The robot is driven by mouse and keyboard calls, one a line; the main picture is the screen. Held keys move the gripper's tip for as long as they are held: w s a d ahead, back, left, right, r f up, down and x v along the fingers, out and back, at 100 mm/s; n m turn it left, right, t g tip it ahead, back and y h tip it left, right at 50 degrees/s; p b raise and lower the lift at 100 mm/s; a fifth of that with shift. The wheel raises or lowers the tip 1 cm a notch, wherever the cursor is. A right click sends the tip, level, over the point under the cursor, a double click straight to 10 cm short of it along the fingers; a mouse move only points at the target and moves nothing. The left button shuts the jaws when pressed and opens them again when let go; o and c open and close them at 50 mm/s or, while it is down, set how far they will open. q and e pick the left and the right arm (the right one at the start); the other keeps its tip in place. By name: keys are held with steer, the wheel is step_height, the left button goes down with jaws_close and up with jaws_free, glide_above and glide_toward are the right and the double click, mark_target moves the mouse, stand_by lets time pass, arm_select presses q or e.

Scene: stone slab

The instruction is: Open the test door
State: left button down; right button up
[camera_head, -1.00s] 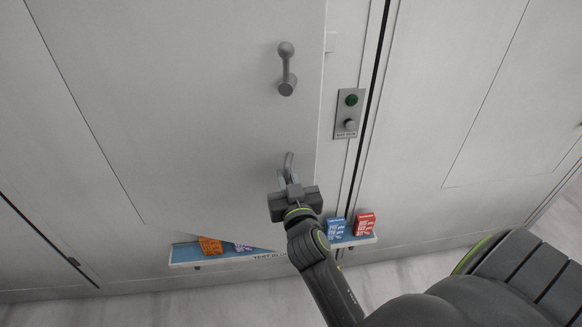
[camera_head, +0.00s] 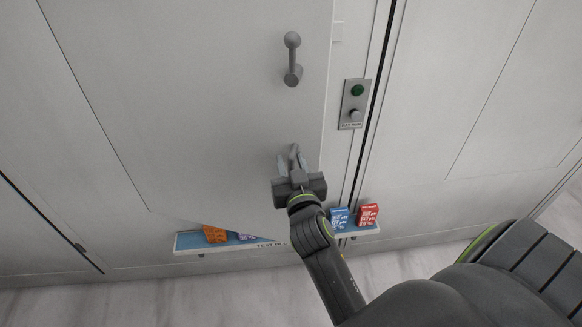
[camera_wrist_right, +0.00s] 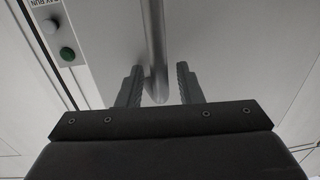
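The test door (camera_head: 220,110) is a pale grey panel. Its free right edge stands out from the frame and its lower edge slants over the shelf, so it looks ajar. A grey bar handle (camera_head: 294,153) is low near that edge; it also shows as a vertical bar in the wrist view (camera_wrist_right: 156,45). My left gripper is out of view.
A knobbed grey lever (camera_head: 292,60) sits higher on the door. A button plate (camera_head: 354,104) with a green button is right of the door edge.

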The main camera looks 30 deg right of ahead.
mark_target(287, 123)
step_height(287, 123, up, 8)
steer(key=shift+a+r, duration=0.15)
steer(key=shift+r, duration=0.05)
steer(key=shift+c, duration=0.3)
